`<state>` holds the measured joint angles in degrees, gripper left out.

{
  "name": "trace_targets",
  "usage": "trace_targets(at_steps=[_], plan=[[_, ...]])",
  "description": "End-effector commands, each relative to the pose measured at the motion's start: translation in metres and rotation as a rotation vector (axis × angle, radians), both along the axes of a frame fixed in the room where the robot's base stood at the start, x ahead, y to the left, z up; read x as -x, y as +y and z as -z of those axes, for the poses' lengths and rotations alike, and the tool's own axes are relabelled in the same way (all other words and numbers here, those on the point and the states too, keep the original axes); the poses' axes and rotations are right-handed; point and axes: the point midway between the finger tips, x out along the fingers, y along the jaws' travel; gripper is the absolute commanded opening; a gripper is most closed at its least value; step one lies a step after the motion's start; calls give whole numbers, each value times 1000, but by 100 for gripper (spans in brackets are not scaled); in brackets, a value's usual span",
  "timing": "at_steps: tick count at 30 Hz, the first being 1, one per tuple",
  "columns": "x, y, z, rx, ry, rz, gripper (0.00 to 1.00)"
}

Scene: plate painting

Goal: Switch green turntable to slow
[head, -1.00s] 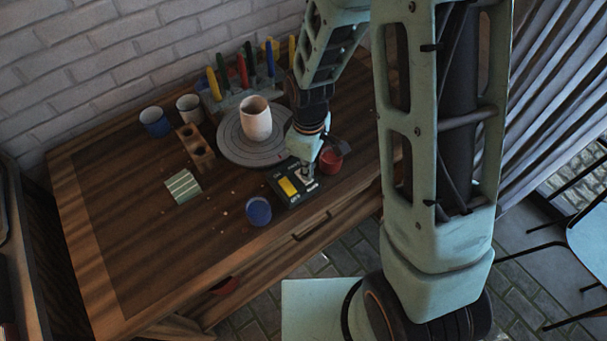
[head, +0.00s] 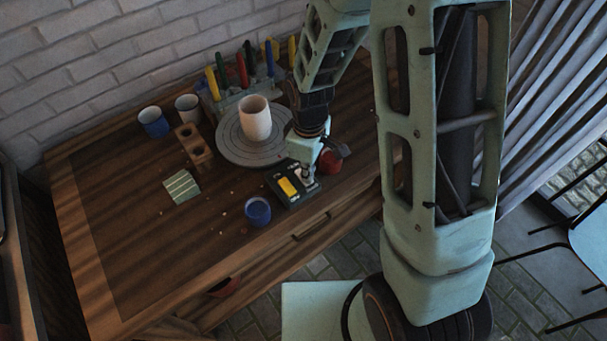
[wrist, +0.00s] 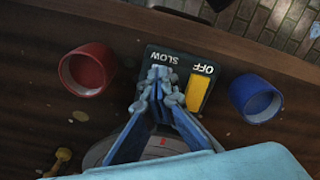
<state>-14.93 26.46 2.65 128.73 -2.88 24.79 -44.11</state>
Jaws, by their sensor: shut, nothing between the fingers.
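The dark control box (head: 294,185) lies near the table's front edge, in front of the grey turntable (head: 228,143), which carries a pale cup (head: 255,118). In the wrist view the box (wrist: 180,57) shows the labels SLOW and OFF. A yellow key (wrist: 197,92) lies under OFF. My gripper (wrist: 158,78) is shut and empty, its tips over the SLOW side, hiding the key there. I cannot tell whether the tips touch it. In the head view my gripper (head: 312,181) is at the box's right part. No green colour shows clearly on the turntable.
A blue cup (head: 258,211) stands close left of the box and a red cup (head: 330,161) close behind it on the right. A wooden block (head: 194,143), a striped pad (head: 182,187) and two more cups are further left. Coloured tools (head: 241,71) stand at the back.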

Motion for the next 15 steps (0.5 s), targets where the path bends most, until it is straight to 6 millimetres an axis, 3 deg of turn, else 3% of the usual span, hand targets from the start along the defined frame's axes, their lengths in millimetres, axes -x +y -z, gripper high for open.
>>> trace_targets(at_steps=[15], plan=[[1, 0, -35, 0, 1, -1, 0]])
